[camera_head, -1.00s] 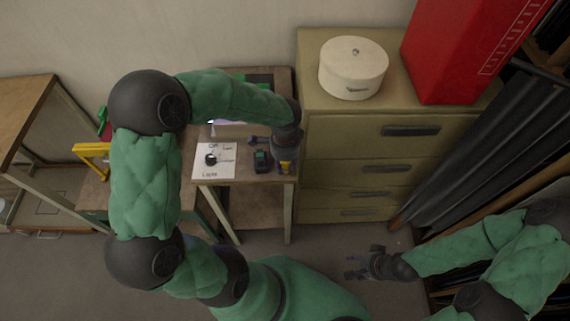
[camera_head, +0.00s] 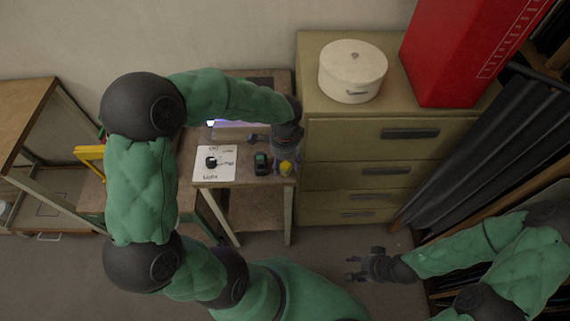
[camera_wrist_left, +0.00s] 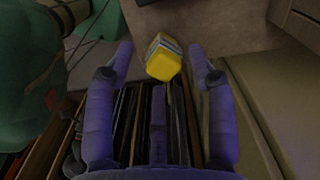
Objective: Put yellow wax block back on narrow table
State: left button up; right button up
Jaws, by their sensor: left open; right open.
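The yellow wax block (camera_head: 286,168) is at the front right corner of the narrow table (camera_head: 226,177). In the left wrist view the block (camera_wrist_left: 163,64) shows between the two fingertips, with gaps on both sides, by the tabletop edge. Whether it rests fully on the top is hard to tell. My right gripper (camera_head: 355,267) is open and empty, low over the floor in front of the drawers.
A dark small device (camera_head: 261,163) and a white label sheet (camera_head: 214,162) lie left of the block. A drawer cabinet (camera_head: 345,145) with a round white box (camera_head: 352,70) stands close on the right. A yellow frame-like object (camera_head: 90,153) is further left.

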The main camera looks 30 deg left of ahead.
aim_at(285, 165)
pick_arm(q)
notch_tip(285, 165, up, 10)
jog(key=p, duration=0.2)
pick_arm(e)
notch_tip(285, 165, up, 3)
jog(key=shift+f, duration=0.2)
pick_arm(q)
jog(key=shift+f, duration=0.15)
